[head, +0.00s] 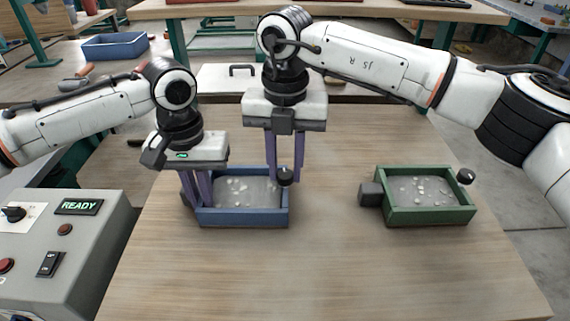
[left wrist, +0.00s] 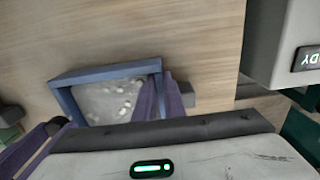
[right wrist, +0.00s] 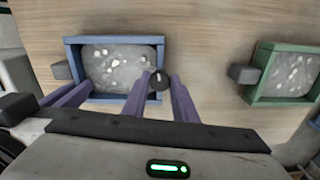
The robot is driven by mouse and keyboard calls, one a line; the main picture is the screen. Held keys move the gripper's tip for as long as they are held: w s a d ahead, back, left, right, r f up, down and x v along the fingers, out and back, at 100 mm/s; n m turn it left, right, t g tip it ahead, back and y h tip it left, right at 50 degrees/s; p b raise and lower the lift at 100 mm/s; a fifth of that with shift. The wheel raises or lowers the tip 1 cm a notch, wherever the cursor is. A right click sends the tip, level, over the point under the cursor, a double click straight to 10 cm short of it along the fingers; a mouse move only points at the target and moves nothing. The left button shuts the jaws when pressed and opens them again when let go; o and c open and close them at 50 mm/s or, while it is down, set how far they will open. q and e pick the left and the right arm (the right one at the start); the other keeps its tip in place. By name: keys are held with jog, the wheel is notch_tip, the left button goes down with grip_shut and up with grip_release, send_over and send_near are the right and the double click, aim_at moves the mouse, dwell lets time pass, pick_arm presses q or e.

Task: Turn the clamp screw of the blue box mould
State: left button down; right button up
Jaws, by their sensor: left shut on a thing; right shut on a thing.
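The blue box mould (head: 243,217) stands on the wooden table, filled with grey mix with pale lumps. Its clamp screw has a round black knob (head: 285,176) at the right side; the knob also shows in the right wrist view (right wrist: 158,82). My right gripper (head: 284,182) points down with its purple fingers on either side of the knob, shut on it. My left gripper (head: 196,202) is shut at the mould's left side wall; the left wrist view shows its fingers (left wrist: 160,95) around that wall. A dark block (left wrist: 188,95) sits just outside; the exact contact is partly hidden.
A green box mould (head: 428,213) with a black knob (head: 465,176) and a dark side block (head: 370,194) stands to the right. A grey control box (head: 65,245) reading READY is at the left. The table front is clear.

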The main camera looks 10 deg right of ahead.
aim_at(285, 173)
jog(key=shift+m, duration=0.7)
jog(key=o, duration=1)
jog(key=shift+o, duration=0.2)
notch_tip(285, 173, up, 12)
pick_arm(q)
jog(key=c, duration=1.8)
grip_release()
jog(key=shift+o, duration=0.2)
